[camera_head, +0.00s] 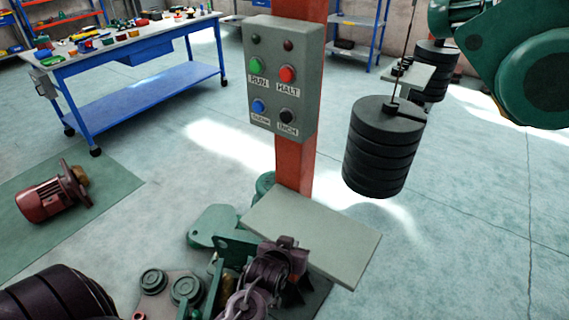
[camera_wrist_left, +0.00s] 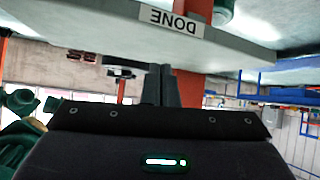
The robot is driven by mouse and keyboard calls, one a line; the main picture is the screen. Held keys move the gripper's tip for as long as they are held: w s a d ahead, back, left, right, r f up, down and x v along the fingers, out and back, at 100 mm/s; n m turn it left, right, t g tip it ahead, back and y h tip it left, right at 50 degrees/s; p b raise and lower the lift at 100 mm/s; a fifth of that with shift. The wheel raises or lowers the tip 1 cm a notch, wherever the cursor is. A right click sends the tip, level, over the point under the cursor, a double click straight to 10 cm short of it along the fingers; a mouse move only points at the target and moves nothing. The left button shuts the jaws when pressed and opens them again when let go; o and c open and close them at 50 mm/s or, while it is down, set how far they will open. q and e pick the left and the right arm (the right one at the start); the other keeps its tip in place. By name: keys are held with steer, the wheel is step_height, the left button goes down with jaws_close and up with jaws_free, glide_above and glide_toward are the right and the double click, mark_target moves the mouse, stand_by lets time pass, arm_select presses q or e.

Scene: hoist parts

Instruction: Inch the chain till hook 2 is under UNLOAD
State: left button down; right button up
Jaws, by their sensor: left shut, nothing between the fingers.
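A grey control box (camera_head: 283,78) on a red post carries a green RUN button (camera_head: 255,65), a red HALT button (camera_head: 288,74), a blue button (camera_head: 258,106) and a black INCH button (camera_head: 287,116). Its two small lamps look dark. My left gripper (camera_head: 286,243) is low, by the near edge of a pale plate under the box, apart from the buttons. In the left wrist view its fingers (camera_wrist_left: 160,84) are together and empty. A stack of black weights (camera_head: 380,150) hangs right of the post. I cannot read a hook number or see an UNLOAD sign. My right gripper is out of view.
The pale plate (camera_head: 320,232) juts from the post below the box. A DONE label (camera_wrist_left: 171,20) shows upside down in the wrist view. More weights (camera_head: 431,55) hang behind. A red motor (camera_head: 55,192) lies on a green mat. A blue workbench (camera_head: 140,50) stands back left.

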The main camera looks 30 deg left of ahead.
mark_target(286, 117)
arm_select(q)
steer(key=a+r+n+t+y, duration=0.3)
steer(key=a+r+n+y, duration=0.2)
steer(key=r, duration=0.8)
steer(key=a+r+n+t+y+p, duration=0.1)
steer(key=a+r+n+t+y, duration=0.2)
steer(key=r, duration=1)
steer(key=a+n+y, duration=0.2)
steer(key=y, duration=0.1)
steer(key=shift+w+r+y+p, duration=0.2)
steer(key=shift+r+y+p, duration=0.1)
steer(key=shift+y, duration=0.1)
steer(key=shift+f, duration=0.1)
steer(key=w+b, duration=0.1)
steer(key=w, duration=0.8)
steer(key=shift+d+b, duration=0.35)
steer(key=shift+s, duration=0.1)
steer(key=shift+w, duration=0.45)
